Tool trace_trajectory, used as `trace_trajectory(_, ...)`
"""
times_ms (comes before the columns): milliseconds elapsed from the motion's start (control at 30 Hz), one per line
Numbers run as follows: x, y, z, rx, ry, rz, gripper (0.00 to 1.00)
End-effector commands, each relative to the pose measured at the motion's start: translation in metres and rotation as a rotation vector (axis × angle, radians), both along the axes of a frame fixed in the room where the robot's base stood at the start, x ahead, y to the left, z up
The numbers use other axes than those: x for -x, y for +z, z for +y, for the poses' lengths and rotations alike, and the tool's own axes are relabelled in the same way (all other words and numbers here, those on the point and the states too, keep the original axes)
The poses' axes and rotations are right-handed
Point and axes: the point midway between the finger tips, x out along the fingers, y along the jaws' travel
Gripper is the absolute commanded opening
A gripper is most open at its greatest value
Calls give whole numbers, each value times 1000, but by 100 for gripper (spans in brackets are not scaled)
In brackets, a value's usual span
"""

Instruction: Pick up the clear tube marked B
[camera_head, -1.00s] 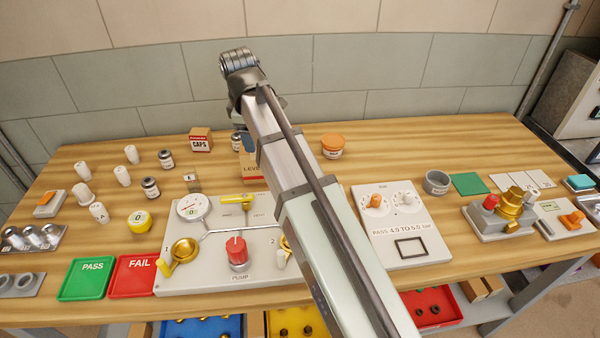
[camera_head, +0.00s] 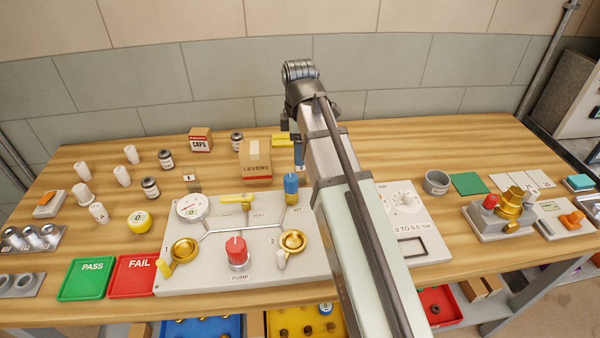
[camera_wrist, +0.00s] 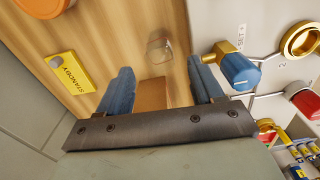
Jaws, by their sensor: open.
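A small clear tube (camera_wrist: 159,45) stands on the wooden bench in the wrist view, beyond my fingertips and near the blue-handled valve (camera_wrist: 238,70). I cannot read a mark on it. My arm seems to hide it in the head view. My gripper (camera_wrist: 160,72) is open and empty, its two blue fingers apart, with the tube ahead of the gap between them. In the head view my gripper (camera_head: 298,155) is partly hidden by my arm, right of the LEVERS box. Another small clear piece (camera_head: 192,184) stands behind the gauge; its mark is too small to read.
The LEVERS box (camera_head: 256,162) is close to my gripper. The yellow STANDBY block (camera_wrist: 70,73) and an orange lid (camera_wrist: 42,6) are nearby. The pump panel (camera_head: 215,270) with its blue-handled valve (camera_head: 291,186) lies in front. The back wall (camera_head: 180,80) is behind the bench.

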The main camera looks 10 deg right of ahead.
Motion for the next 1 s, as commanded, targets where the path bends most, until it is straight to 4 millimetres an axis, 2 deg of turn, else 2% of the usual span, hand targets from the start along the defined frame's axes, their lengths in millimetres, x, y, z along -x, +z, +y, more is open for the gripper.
trace_trajectory(200,1,-24,0,0,-1,1,66)
trace_trajectory(567,0,-36,-1,0,-1,0,66)
trace_trajectory(1000,1,-80,-3,0,-1,0,66)
